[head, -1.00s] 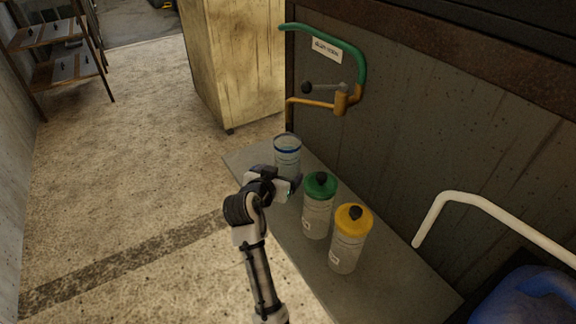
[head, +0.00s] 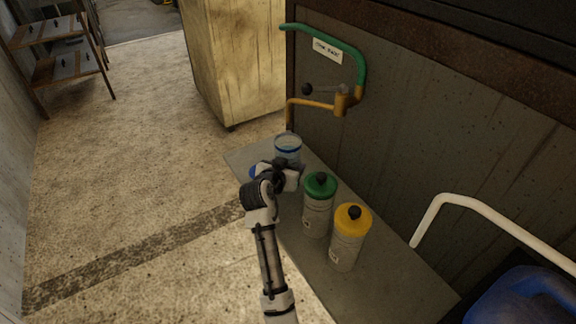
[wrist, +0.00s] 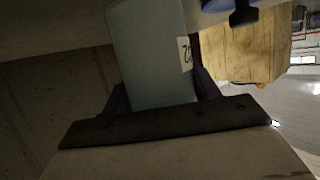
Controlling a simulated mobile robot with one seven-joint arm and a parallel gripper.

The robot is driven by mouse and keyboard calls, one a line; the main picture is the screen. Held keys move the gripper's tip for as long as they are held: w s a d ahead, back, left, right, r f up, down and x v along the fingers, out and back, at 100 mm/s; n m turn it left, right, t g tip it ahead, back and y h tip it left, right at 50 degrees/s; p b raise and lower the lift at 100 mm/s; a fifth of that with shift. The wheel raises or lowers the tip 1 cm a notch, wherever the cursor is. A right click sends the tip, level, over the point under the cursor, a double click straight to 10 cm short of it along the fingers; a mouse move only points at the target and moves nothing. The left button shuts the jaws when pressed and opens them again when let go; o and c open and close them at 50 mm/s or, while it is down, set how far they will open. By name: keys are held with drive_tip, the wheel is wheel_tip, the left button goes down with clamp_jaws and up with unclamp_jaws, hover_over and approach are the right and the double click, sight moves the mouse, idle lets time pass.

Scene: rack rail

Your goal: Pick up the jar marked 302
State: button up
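A translucent pale jar with a blue band and no lid on it (head: 288,147) stands at the far end of the grey shelf (head: 392,284). In the wrist view its body (wrist: 150,50) lies between the two fingers of my gripper (wrist: 165,92). Part of a label shows on its side; I cannot read the full number. In the head view my gripper (head: 288,174) is at this jar and hides its lower part. I cannot tell whether the fingers press on it. A blue lid with a black knob (wrist: 232,5) lies beside the jar.
A green-lidded jar (head: 318,208) and a yellow-lidded jar (head: 348,240) stand close to my gripper's right. A green pipe (head: 340,45) and an orange handle (head: 320,104) stick out from the wall behind. A beige cabinet (head: 235,65) stands beyond the shelf.

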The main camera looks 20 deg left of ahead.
drive_tip(key=shift+r, duration=0.1)
drive_tip(key=c, duration=0.8)
drive_tip(key=shift+r, duration=0.15)
